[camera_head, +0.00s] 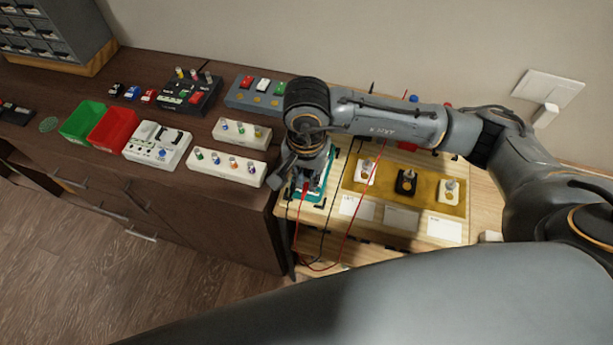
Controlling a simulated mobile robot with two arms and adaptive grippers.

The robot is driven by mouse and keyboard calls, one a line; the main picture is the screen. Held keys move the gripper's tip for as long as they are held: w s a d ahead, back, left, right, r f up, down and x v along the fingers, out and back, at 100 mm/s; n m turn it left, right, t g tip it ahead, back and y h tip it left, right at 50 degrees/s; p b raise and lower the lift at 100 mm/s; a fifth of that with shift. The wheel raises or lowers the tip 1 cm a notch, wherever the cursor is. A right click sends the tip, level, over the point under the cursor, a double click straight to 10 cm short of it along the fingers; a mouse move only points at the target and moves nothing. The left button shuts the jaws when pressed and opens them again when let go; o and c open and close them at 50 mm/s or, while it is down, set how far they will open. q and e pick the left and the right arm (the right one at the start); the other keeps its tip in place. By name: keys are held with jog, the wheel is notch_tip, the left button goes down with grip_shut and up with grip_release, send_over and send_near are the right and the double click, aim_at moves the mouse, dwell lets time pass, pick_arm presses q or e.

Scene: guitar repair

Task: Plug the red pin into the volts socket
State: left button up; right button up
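My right gripper (296,178) points down over a teal-framed device (328,180), apparently the meter, at the left end of the light wooden bench. The arm and gripper cover most of this device, so the volts socket cannot be made out. A small red piece, apparently the red pin (305,187), shows right at the gripper's fingertips. A red wire (298,218) hangs from there, loops below the bench edge and rises to the right. Whether the fingers are closed on the pin is too small to tell. My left gripper is not in view.
A black wire (326,225) hangs beside the red one. A yellow tray (425,189) with several knobbed parts lies to the right, with white cards in front. On the dark cabinet stand a green bin (82,122), a red bin (113,128) and several control boxes.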

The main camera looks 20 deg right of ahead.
jog(key=shift+r, duration=1.4)
jog(key=shift+o, duration=0.2)
jog(key=o, duration=0.9)
notch_tip(320, 180, up, 7)
jog(key=p, duration=0.2)
jog(key=shift+p, duration=0.35)
